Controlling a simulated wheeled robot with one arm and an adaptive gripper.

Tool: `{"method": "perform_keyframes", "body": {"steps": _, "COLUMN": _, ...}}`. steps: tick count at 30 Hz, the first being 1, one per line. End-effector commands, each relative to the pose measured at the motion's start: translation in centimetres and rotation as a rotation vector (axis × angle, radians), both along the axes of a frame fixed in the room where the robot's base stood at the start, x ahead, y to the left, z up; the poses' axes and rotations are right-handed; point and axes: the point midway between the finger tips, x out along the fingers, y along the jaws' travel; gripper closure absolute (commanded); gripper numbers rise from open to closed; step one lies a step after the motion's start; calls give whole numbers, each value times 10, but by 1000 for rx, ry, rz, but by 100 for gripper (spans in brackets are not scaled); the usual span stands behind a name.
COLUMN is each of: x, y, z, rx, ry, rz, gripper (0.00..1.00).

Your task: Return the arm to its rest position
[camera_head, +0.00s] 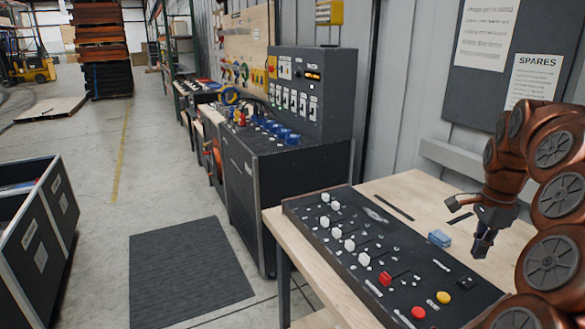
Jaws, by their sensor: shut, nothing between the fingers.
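My copper-coloured arm comes in from the right edge and bends over the wooden table (415,194). My gripper (484,250) points down near the right end of the black control panel (345,225). It is shut and holds nothing. A small blue block (439,238) is to the left of my gripper, apart from it. The panel has several white slider knobs, one red slider knob (385,279), a red button (418,312) and a yellow button (443,297).
A tall dark console (305,95) with switches stands behind the table. A black tote (38,235) is at the left, and a dark mat (188,270) lies on the floor between. A board with a SPARES sheet (534,78) hangs on the wall. A forklift (25,60) is far off.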

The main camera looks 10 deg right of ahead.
Motion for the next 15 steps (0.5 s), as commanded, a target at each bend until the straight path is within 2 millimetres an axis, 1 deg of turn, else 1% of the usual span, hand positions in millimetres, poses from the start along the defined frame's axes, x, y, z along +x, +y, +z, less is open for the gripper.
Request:
{"method": "perform_keyframes", "body": {"steps": 2, "x": 1, "y": 14, "z": 3, "rx": 1, "ry": 0, "rz": 56, "gripper": 100}}
{"method": "perform_keyframes", "body": {"steps": 4, "x": 3, "y": 34, "z": 7, "rx": 3, "ry": -3, "rz": 144, "gripper": 100}}
{"method": "perform_keyframes", "body": {"steps": 5, "x": 3, "y": 45, "z": 9, "rx": 6, "ry": -4, "rz": 193, "gripper": 100}}
{"method": "perform_keyframes", "body": {"steps": 6, "x": 2, "y": 62, "z": 11, "rx": 9, "ry": -2, "rz": 265, "gripper": 100}}
{"method": "perform_keyframes", "body": {"steps": 8, "x": -1, "y": 89, "z": 14, "rx": 11, "ry": -3, "rz": 380, "gripper": 100}}
{"method": "perform_keyframes", "body": {"steps": 9, "x": -4, "y": 106, "z": 14, "rx": 14, "ry": 1, "rz": 459, "gripper": 100}}
{"method": "perform_keyframes", "body": {"steps": 11, "x": -10, "y": 131, "z": 16, "rx": 16, "ry": -1, "rz": 571, "gripper": 100}}
{"method": "perform_keyframes", "body": {"steps": 12, "x": -15, "y": 148, "z": 15, "rx": 19, "ry": 4, "rz": 646, "gripper": 100}}
{"method": "perform_keyframes", "body": {"steps": 14, "x": -25, "y": 170, "z": 15, "rx": 22, "ry": 9, "rz": 751, "gripper": 100}}
{"method": "perform_keyframes", "body": {"steps": 15, "x": -34, "y": 185, "z": 14, "rx": 27, "ry": 15, "rz": 821, "gripper": 100}}
